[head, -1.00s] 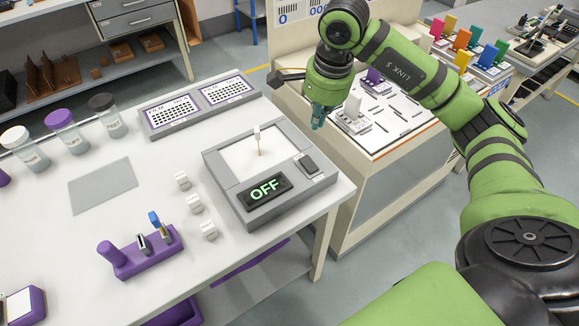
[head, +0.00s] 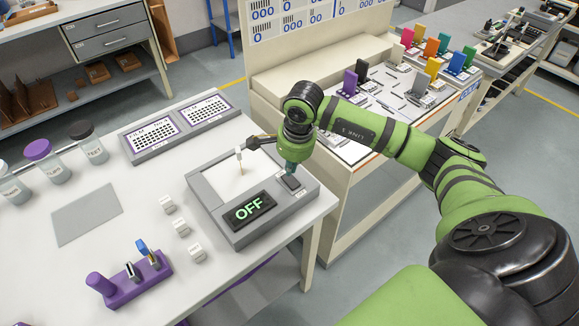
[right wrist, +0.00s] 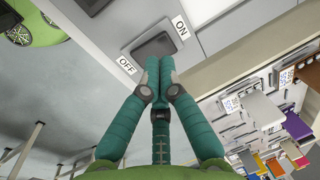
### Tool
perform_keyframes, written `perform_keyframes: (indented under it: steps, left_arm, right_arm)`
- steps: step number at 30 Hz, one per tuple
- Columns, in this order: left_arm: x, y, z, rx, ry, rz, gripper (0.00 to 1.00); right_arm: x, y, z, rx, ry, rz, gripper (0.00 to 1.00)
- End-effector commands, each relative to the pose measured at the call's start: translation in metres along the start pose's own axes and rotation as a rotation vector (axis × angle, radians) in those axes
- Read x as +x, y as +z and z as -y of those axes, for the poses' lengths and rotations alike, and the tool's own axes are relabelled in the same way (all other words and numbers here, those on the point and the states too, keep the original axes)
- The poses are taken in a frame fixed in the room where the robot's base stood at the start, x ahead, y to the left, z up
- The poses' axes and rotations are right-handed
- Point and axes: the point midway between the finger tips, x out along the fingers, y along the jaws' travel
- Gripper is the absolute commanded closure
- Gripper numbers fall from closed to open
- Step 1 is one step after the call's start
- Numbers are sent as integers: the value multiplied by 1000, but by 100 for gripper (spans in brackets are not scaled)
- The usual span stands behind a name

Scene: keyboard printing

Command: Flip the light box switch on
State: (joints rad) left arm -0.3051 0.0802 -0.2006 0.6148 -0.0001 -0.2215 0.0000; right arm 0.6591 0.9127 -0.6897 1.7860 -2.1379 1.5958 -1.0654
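The grey light box (head: 222,228) sits on the white table with a pale lit panel on top. Its display (head: 249,208) reads OFF in green. The dark rocker switch (head: 292,184) is at the box's right side; it also shows in the right wrist view (right wrist: 154,45), between OFF and ON labels. My right gripper (head: 290,171) is over the switch. In the right wrist view its teal fingertips (right wrist: 160,60) are together and empty, beside the switch; I cannot tell whether they touch it. My left gripper is out of view.
A small stick-like item (head: 240,160) stands on the panel. White cubes (head: 182,227) and a purple holder (head: 130,285) are left of the box. A film rack (head: 180,128) lies behind it. A cart (head: 345,185) with coloured items stands right.

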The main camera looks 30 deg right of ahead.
Motion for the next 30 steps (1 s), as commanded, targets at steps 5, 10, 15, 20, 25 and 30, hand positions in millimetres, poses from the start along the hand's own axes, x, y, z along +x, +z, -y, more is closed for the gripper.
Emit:
perform_keyframes:
  steps: [5,10,15,20,25,30]
  left_arm:
    - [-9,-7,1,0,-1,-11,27]
    - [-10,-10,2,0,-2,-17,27]
    - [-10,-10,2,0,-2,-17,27]
    - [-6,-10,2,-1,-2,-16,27]
    - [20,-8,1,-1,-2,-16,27]
    - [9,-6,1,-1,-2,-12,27]
  right_arm:
    - [18,0,0,1,2,1,100]
    - [25,0,0,-1,-1,0,100]
    - [26,0,0,-1,-1,0,100]
    - [28,0,0,-1,-1,-1,100]
    - [41,-1,3,-1,-4,-2,100]
    - [34,0,2,-1,2,0,100]
